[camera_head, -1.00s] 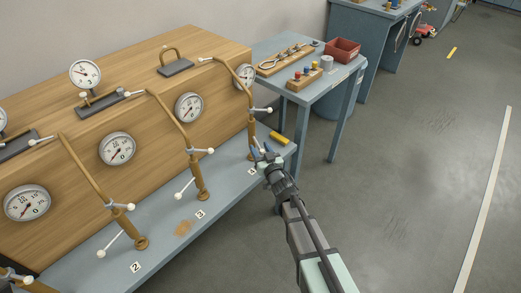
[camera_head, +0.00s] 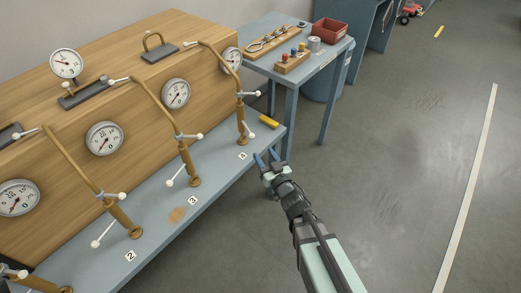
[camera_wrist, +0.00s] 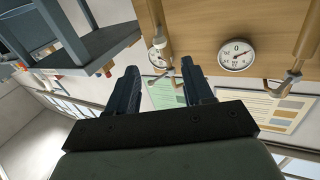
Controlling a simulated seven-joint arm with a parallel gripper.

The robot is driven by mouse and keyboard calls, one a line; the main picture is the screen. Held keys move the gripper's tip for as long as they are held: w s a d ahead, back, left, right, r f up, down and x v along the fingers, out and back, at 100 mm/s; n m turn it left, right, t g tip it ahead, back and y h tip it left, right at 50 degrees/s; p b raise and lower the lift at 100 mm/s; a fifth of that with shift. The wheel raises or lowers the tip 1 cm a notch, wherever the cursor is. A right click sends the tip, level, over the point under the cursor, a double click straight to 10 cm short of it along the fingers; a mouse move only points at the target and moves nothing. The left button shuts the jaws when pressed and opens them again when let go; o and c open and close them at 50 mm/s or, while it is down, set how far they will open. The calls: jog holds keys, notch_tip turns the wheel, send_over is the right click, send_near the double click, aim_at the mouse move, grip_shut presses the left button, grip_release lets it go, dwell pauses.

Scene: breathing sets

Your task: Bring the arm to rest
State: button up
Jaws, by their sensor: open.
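My gripper (camera_head: 266,160) is open and empty at the right end of the blue-grey bench (camera_head: 165,238). Its blue fingertips point toward the bench edge and appear clear of it. In the wrist view the two dark fingers (camera_wrist: 160,84) stand apart with nothing between them. A brown pipe stand (camera_head: 241,122) with white-tipped handles rises just beyond the gripper, near the number 4 or 5 label, which is too small to read surely. A yellow object (camera_head: 268,122) lies near the bench's far end.
A wooden panel (camera_head: 137,100) with several gauges and pipes stands along the bench. The floor (camera_head: 400,150) to the right is clear.

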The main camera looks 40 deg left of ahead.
jog(key=shift+s+d, duration=0.2)
jog(key=shift+d, duration=0.2)
dwell(0.4)
jog(key=w+d+f+h, duration=0.3)
jog(key=d+f+h, duration=0.4)
jog(key=f, duration=0.4)
jog(key=s+d+f+m+g+h, duration=0.25)
jog(key=s+d+f+h, duration=0.25)
jog(key=d+f+h, duration=0.3)
jog(key=s+d+f+m+g, duration=0.3)
jog(key=s+d, duration=0.3)
jog(key=d, duration=0.7)
jog(key=s+d+f+m+g+h, duration=0.1)
jog(key=s+d+f+m+g, duration=0.2)
jog(key=d, duration=1.1)
jog(key=s+d+f+m+g, duration=0.4)
jog(key=s+d, duration=0.5)
jog(key=d, duration=0.5)
jog(key=shift+s+f+g, duration=0.2)
jog(key=shift+f+g, duration=0.75)
jog(key=shift+f, duration=0.95)
